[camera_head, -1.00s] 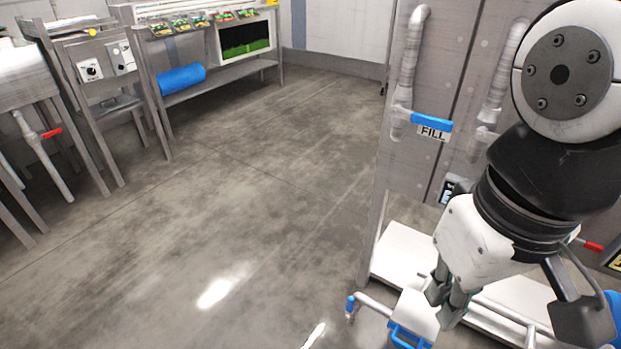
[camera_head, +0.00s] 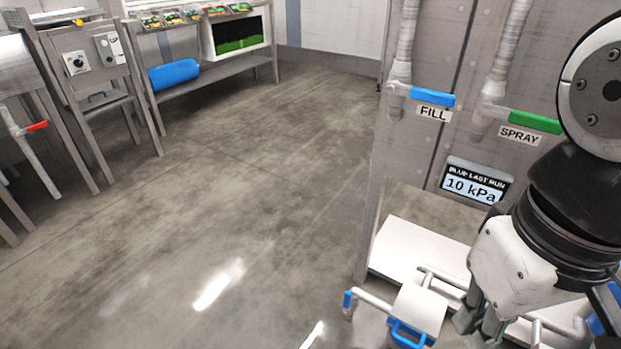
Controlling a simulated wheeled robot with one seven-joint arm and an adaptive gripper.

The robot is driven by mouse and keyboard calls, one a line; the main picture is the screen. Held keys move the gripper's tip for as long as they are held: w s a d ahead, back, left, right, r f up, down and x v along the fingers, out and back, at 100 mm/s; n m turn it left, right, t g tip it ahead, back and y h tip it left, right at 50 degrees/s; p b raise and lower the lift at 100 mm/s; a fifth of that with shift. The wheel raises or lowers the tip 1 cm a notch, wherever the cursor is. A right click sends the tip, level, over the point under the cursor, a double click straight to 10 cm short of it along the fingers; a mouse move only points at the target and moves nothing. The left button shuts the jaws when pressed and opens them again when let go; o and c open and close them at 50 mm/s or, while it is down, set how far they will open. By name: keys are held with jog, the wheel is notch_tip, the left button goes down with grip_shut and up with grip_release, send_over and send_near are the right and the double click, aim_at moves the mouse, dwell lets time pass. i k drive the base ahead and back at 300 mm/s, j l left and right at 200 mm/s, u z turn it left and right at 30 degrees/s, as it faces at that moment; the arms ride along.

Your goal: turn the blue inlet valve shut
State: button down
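The blue inlet valve handle (camera_head: 432,97) is on a pipe on the grey panel at right, above a label reading FILL. The handle lies roughly level, pointing right from the pipe. My gripper (camera_head: 476,327) is low at the bottom right, well below the handle and apart from it. Its fingers point down near the white pipework; their tips are partly hidden, so I cannot tell whether they are open. Another blue-handled fitting (camera_head: 408,334) sits low beside a white box, left of my gripper.
A green handle (camera_head: 535,122) labelled SPRAY is right of the blue one. A display (camera_head: 476,183) reads BLUE LAST RUN, 10 kPa. A white ledge (camera_head: 425,252) juts out below the panel. Benches stand at left, with a blue roll (camera_head: 173,75) on a shelf. The middle floor is clear.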

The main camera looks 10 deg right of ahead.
aim_at(347, 298)
jog(key=j+z, duration=0.4)
jog(key=j, duration=0.45)
jog(key=l+u, duration=0.4)
jog(key=k+l+u, duration=0.1)
jog(key=k+l, duration=0.5)
jog(key=k, duration=0.15)
jog(key=i+l+u, duration=0.2)
jog(key=l+u, duration=0.2)
jog(key=i+l+u, duration=0.1)
jog(key=l+u, duration=0.3)
